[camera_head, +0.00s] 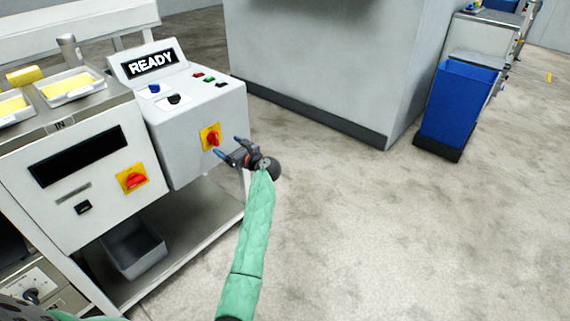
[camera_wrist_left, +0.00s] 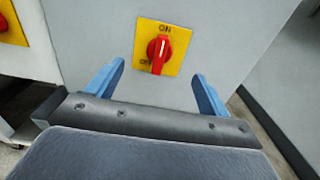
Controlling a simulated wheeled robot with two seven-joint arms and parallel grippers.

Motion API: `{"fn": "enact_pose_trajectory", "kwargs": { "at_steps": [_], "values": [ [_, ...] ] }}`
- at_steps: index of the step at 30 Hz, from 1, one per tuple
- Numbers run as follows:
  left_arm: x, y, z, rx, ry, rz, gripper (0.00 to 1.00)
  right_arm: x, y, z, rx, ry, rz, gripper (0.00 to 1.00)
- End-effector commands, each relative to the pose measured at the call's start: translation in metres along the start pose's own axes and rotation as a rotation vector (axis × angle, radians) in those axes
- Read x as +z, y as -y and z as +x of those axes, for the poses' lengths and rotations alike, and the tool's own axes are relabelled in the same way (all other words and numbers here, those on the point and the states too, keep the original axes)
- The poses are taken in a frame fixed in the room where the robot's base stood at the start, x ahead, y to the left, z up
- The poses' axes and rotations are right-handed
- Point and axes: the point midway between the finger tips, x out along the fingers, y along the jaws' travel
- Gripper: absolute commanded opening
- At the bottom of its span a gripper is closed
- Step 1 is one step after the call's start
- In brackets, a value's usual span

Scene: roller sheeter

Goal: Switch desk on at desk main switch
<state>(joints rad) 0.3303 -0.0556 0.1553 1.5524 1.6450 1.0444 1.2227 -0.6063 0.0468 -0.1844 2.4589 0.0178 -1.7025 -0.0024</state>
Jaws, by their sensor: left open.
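The desk main switch (camera_head: 212,138) is a red rotary knob on a yellow plate, on the front of the light grey desk box (camera_head: 205,115). In the left wrist view the switch (camera_wrist_left: 158,50) shows ON at the top of its plate and lettering at lower left; its knob is nearly upright, with a pale mark near its top. My left gripper (camera_head: 230,147) is open and empty in front of the switch. In the wrist view its blue fingers (camera_wrist_left: 158,72) stand either side of the knob, apart from it. My right gripper is not in view.
A similar red switch (camera_head: 133,180) is on the machine at left. A READY display (camera_head: 150,64) and several buttons top the desk. A grey tray (camera_head: 133,247) sits on the shelf below. A blue bin (camera_head: 456,105) stands at right; the floor between is clear.

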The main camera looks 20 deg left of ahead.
Motion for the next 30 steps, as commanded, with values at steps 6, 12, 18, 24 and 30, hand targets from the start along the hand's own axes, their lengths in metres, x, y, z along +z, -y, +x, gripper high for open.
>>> {"fn": "enact_pose_trajectory", "kwargs": {
  "at_steps": [6,12,18,24,30],
  "values": [
    [0.009,-0.001,-0.025,-0.039,0.047,0.041,0.80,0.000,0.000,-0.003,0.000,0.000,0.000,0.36],
    [0.030,0.003,-0.043,-0.153,0.180,0.165,0.80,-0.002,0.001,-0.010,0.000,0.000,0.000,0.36],
    [0.048,0.008,-0.068,-0.268,0.320,0.304,0.80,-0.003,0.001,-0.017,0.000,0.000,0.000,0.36],
    [0.061,0.012,-0.097,-0.370,0.451,0.441,0.80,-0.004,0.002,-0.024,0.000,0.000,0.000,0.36],
    [0.068,0.015,-0.128,-0.465,0.575,0.575,0.80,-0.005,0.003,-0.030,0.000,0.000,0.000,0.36]
  ]
}}
